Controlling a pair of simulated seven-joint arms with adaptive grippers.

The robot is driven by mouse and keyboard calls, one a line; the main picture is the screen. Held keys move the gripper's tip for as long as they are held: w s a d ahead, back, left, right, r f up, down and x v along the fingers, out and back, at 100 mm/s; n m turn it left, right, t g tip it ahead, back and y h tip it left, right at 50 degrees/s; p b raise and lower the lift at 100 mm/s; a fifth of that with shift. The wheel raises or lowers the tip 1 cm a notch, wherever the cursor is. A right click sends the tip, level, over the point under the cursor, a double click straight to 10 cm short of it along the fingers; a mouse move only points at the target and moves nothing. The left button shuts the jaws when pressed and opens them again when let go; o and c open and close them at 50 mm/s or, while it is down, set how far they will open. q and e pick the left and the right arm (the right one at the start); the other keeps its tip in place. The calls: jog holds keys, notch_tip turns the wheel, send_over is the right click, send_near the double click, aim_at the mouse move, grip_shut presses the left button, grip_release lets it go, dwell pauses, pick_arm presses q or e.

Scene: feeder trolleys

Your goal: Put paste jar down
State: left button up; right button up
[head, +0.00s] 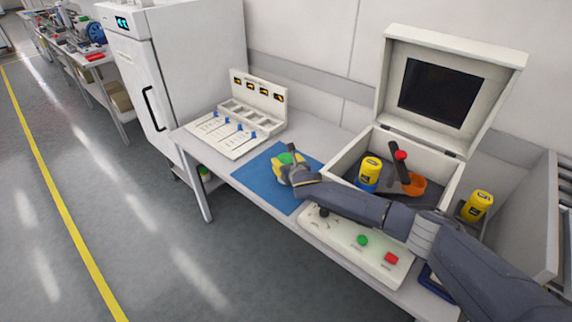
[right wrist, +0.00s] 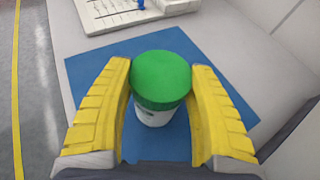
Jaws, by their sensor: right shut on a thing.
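The paste jar (right wrist: 160,84) has a green lid and a white body. In the right wrist view it is upright between the yellow fingers of my right gripper (right wrist: 161,100), which is shut on it. In the head view my right gripper (head: 290,165) is over the blue mat (head: 253,172), and only the jar's green lid (head: 286,158) shows clearly. The blue mat (right wrist: 100,72) lies under the jar in the wrist view. I cannot tell whether the jar's base touches the mat. My left gripper is not in view.
An open white box with a screen lid (head: 487,62) holds a yellow-and-blue jar (head: 369,174) and an orange cup (head: 414,185). Another yellow jar (head: 476,206) stands at right. A button panel (head: 345,235) lies in front, a slotted tray (head: 228,137) behind the mat.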

jog(key=shift+f, duration=0.3)
jog(key=shift+f, duration=0.2)
jog(key=o, duration=1.5)
jog(key=shift+o, duration=0.2)
jog(key=shift+s+r, duration=0.1)
jog(key=shift+r, duration=0.05)
jog(key=v, duration=1.2)
